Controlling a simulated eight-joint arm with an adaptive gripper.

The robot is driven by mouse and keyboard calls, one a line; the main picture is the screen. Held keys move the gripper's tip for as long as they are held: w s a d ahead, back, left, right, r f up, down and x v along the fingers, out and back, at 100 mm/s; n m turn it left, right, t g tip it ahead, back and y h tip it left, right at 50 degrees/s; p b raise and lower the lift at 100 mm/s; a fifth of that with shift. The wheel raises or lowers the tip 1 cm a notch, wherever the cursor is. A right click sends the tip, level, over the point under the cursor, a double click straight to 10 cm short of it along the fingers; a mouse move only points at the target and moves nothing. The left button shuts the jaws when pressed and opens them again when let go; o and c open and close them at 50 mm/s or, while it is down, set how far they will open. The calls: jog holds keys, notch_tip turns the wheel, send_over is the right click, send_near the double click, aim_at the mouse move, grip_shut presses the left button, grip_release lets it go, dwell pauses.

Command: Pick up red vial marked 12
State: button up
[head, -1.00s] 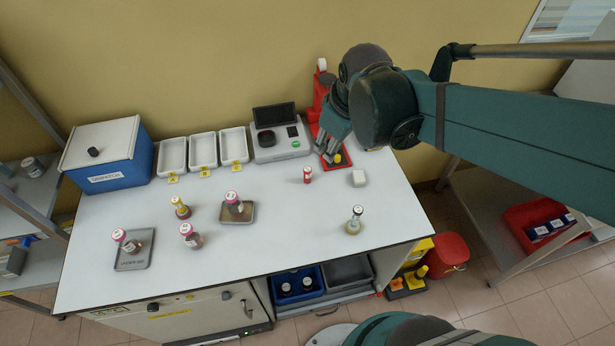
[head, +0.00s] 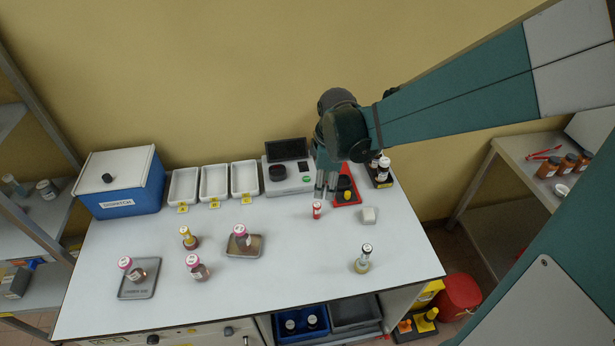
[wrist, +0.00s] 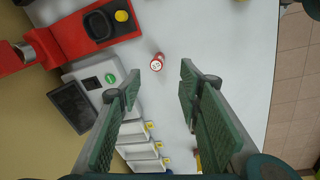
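A small red vial (head: 317,211) with a white and red cap stands upright on the white bench, in front of the red stand. The wrist view shows its round cap (wrist: 157,63) from above; the mark on it is too small to read surely. My gripper (head: 326,194) points down just behind and above this vial in the head view. In the wrist view my gripper (wrist: 160,82) has its two green fingers spread wide with nothing between them. The vial lies just beyond the fingertips, apart from both.
A red stand (wrist: 63,29) and a grey analyser (head: 290,187) with a screen are close by. Several other vials, such as a dark-capped one (head: 363,262), stand in front. White trays (head: 214,180) line the back.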

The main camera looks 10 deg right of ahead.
aim_at(317, 205)
jog(key=w+f+n, duration=0.1)
jog(key=f, duration=0.1)
jog(key=w+a+f+n+g, duration=0.1)
jog(key=f, duration=0.2)
jog(key=w+f+n, duration=0.1)
jog(key=f+n, duration=0.1)
jog(key=f, duration=0.1)
jog(key=shift+w+a+g, duration=0.1)
jog(key=shift+a+g, duration=0.1)
jog(key=shift+g, duration=0.1)
jog(key=shift+f, duration=0.1)
jog(key=shift+f, duration=1.2)
jog(key=shift+f, duration=0.15)
jog(key=shift+a+f, duration=0.15)
jog(key=shift+f, duration=2.3)
jog(key=c, duration=0.9)
